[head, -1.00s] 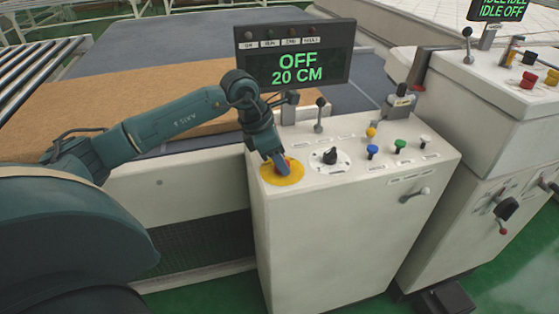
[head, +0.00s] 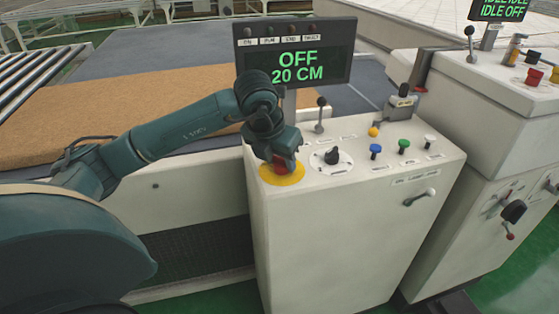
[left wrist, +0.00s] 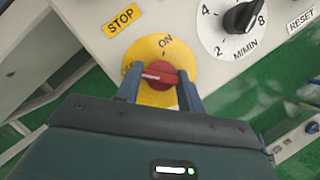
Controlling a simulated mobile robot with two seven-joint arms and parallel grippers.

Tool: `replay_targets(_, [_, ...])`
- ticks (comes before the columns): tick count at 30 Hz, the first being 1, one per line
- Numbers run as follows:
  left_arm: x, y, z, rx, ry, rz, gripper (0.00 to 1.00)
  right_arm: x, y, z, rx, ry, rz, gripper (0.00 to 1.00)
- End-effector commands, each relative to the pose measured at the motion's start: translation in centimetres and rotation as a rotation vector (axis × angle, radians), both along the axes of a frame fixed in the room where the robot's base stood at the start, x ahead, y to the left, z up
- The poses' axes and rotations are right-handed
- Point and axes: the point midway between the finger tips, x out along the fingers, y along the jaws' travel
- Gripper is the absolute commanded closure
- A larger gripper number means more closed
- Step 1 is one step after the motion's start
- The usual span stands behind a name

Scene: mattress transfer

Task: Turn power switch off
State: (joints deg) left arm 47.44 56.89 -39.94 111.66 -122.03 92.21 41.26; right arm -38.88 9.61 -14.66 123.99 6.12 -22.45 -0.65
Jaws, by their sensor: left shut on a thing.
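The power switch is a red rotary knob (left wrist: 158,74) on a round yellow plate (left wrist: 183,60), on top of the white control console (head: 320,240). In the left wrist view, ON is printed at the plate's top and a partly hidden label at its left. The knob's white mark points left, toward that label. My left gripper (left wrist: 158,88) is shut on the knob, with one finger on each side. In the head view, the gripper (head: 281,163) covers part of the knob. The display (head: 298,68) reads OFF and 20 CM. My right gripper is not in view.
A black speed dial (head: 332,156) sits right of the switch, with a lever (head: 320,113) behind it. Blue, green, yellow and white knobs stand farther right. A second console (head: 500,110) stands at the right. A brown slab (head: 120,110) lies behind my left arm.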

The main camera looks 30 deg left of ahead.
Motion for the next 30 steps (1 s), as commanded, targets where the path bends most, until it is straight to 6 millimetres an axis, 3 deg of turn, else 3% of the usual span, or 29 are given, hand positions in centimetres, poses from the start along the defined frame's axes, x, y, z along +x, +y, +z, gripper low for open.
replay_targets(20, [-0.02, 0.01, 0.05, 0.0, 0.001, 0.063, 0.85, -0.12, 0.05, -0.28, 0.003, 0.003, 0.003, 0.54])
replay_targets(21, [-0.02, 0.01, 0.05, 0.0, 0.001, 0.063, 0.59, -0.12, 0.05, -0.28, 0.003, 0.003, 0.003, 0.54])
replay_targets(28, [-0.01, -0.01, 0.03, 0.0, 0.001, 0.061, 0.41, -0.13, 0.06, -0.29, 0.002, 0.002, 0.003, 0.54])
replay_targets(30, [-0.02, -0.01, 0.01, 0.0, 0.001, 0.061, 0.4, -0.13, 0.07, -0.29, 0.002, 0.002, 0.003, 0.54])
